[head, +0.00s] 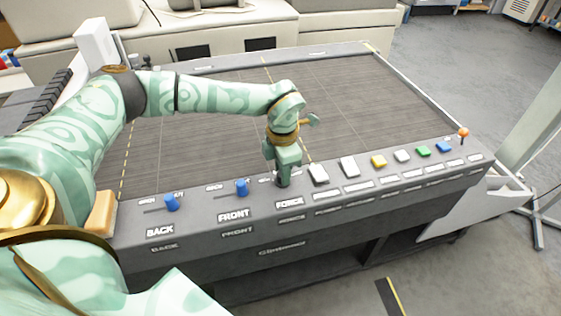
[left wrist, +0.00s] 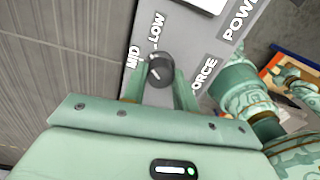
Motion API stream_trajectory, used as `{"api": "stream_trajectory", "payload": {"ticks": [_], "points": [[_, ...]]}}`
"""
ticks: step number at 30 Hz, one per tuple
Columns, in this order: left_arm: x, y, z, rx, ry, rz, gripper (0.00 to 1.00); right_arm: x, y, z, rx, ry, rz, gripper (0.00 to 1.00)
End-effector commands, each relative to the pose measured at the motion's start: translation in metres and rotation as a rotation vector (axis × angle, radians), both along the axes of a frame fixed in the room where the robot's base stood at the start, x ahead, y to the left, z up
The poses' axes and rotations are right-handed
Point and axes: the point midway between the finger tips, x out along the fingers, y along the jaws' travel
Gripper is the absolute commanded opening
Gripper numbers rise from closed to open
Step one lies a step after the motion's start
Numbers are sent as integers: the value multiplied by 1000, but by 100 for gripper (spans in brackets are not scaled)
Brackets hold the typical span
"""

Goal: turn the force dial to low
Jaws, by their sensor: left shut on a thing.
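The force dial (left wrist: 160,70) is a dark round knob with a pale pointer line on the machine's front panel. In the left wrist view the labels MID and LOW show beside it, and the pointer line lies between pointing up toward LOW and down away from it; which end is the pointer I cannot tell. My left gripper (head: 283,178) comes down on the dial from above, its fingers (left wrist: 163,88) shut on either side of it. In the head view the gripper hides most of the dial, above the FORCE label (head: 290,203). My right gripper is not in view.
Blue levers stand at BACK (head: 171,203) and FRONT (head: 241,187), left of the dial. A white button (head: 318,174) is close on its right, then several coloured buttons and an orange-topped lever (head: 463,133). The wide grey bed (head: 220,120) behind is clear.

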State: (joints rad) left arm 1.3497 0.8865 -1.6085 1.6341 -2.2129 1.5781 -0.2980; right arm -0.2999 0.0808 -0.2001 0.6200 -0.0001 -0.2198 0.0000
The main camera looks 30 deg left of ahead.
Motion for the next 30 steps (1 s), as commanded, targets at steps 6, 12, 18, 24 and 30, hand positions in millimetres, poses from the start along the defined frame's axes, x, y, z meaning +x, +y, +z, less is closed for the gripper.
{"api": "stream_trajectory", "payload": {"ticks": [6,12,18,24,30], "points": [[0,0,5,0,-2,-170,6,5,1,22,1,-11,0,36],[1,0,3,0,-3,-287,6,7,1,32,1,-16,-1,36],[1,0,2,1,-2,-354,6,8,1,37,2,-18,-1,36],[1,0,1,-1,-2,-381,6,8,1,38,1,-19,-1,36],[1,0,1,0,-3,-384,6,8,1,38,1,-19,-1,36]]}}
